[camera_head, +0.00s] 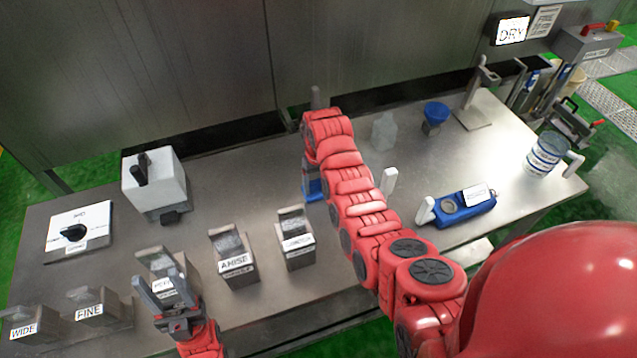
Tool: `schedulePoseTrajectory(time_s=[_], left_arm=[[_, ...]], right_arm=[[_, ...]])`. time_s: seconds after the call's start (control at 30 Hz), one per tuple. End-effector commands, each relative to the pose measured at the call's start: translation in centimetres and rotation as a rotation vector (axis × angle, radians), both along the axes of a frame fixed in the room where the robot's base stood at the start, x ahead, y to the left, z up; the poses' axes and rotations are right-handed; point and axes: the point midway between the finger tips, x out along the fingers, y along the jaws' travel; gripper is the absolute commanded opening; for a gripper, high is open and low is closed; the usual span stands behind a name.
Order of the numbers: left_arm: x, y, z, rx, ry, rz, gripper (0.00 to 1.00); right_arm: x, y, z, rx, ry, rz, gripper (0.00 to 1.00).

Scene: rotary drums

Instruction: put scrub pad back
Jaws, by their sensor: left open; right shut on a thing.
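My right arm reaches across the table from the right. Its gripper (308,178) points down at the table's middle and is largely hidden by my own wrist. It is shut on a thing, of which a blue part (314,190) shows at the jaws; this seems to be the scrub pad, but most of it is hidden. I cannot tell whether it touches the table.
Labelled bins, one reading ANISE (236,265), line the front left. Right of my arm are a blue device (465,206), a clear bottle (384,132), a blue funnel (436,112) and a jug (546,153).

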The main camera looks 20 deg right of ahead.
Motion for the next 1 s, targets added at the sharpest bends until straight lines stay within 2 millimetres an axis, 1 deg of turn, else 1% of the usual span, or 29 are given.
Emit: schedulePoseTrajectory(time_s=[0.03,0.23,0.37,0.4,0.47,0.5,0.53,0.73,0.83,0.87,0.97,1.0], left_arm=[[0.0,0.0,0.3,0.0,0.0,0.0,0.5],[0.0,0.0,0.1,0.0,0.0,0.0,0.5],[0.0,0.0,-0.3,0.0,0.001,0.0,0.5],[0.0,0.0,-0.2,0.0,0.0,0.0,0.5],[0.0,0.0,-0.1,0.0,0.0,0.0,0.5],[0.0,0.0,-0.1,0.0,0.0,0.0,0.5],[0.0,0.0,-0.1,0.0,0.0,0.0,0.5],[0.0,0.0,-0.1,0.0,0.0,0.0,0.5],[0.0,0.0,0.3,0.0,0.0,0.0,0.5],[0.0,0.0,-0.1,0.0,0.0,0.0,0.5],[0.0,0.0,-0.7,0.0,0.001,0.0,0.5],[0.0,0.0,-1.0,0.0,0.001,0.0,0.5]], right_arm=[[0.0,0.0,-0.1,0.0,-0.001,0.0,0.14],[0.1,0.0,-0.3,0.0,-0.003,-0.001,0.14],[0.1,0.0,-0.7,0.0,-0.002,-0.001,0.14],[0.1,0.0,-0.6,0.0,-0.002,-0.001,0.8],[0.0,0.0,-0.5,0.0,-0.002,-0.001,0.91],[0.0,0.0,-0.5,0.0,-0.002,-0.001,0.98],[0.0,0.0,-0.5,0.0,-0.002,-0.001,1.0],[0.0,0.0,-0.5,0.0,-0.002,-0.001,1.0],[0.1,0.0,0.0,0.0,-0.002,-0.001,1.0],[0.1,0.0,0.0,-0.001,-0.004,-0.001,1.0],[0.1,0.0,0.9,-0.001,-0.003,-0.001,1.0],[0.2,0.0,1.6,-0.001,-0.008,-0.001,1.0]])
